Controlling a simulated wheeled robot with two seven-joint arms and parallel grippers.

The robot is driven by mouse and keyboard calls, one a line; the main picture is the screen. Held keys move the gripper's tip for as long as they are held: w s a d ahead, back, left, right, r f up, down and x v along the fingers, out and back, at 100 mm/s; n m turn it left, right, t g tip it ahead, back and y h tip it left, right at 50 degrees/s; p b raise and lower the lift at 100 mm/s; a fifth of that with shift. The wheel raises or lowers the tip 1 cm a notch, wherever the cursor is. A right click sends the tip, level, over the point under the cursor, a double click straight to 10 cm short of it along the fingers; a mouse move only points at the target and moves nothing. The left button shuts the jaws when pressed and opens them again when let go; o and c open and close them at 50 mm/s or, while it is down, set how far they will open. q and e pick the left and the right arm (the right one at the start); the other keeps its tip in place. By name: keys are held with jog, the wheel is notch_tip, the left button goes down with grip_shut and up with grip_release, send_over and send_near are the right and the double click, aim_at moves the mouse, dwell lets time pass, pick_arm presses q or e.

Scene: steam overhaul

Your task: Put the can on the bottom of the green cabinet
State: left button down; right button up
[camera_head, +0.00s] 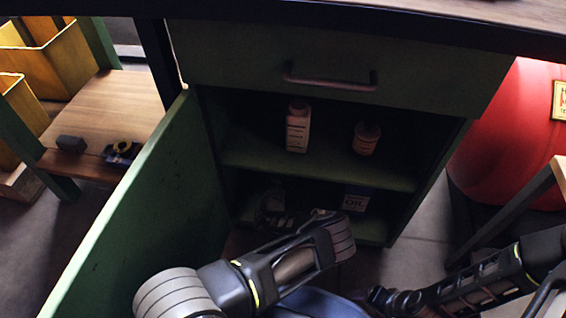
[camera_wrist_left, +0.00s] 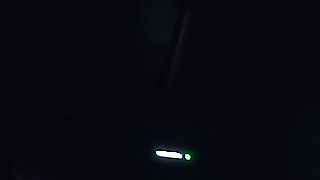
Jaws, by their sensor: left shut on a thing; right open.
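The green cabinet (camera_head: 412,184) stands ahead in the head view with its door (camera_head: 150,205) swung open to the left. My left arm reaches toward its dark lower compartment. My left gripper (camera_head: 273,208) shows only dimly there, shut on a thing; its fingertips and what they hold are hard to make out. A container with a pale OIL label (camera_head: 355,203) is at the right of the lower compartment. I cannot tell whether it is the can. My right gripper (camera_head: 385,298) is open, low in front of the cabinet. The left wrist view is almost black.
A pale bottle (camera_head: 298,128) and a small jar (camera_head: 366,138) stand on the shelf above. A closed drawer with a handle (camera_head: 329,80) is over them. A wooden shelf (camera_head: 110,105) is left of the door, and a red drum (camera_head: 520,140) is at the right.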

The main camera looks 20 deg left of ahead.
dwell(0.3)
pick_arm(q)
jog(key=c, duration=1)
grip_release()
jog(key=shift+f, duration=0.25)
jog(key=shift+c, duration=0.2)
jog(key=o, duration=0.5)
jog(key=shift+r, duration=0.1)
jog(key=shift+c, duration=0.2)
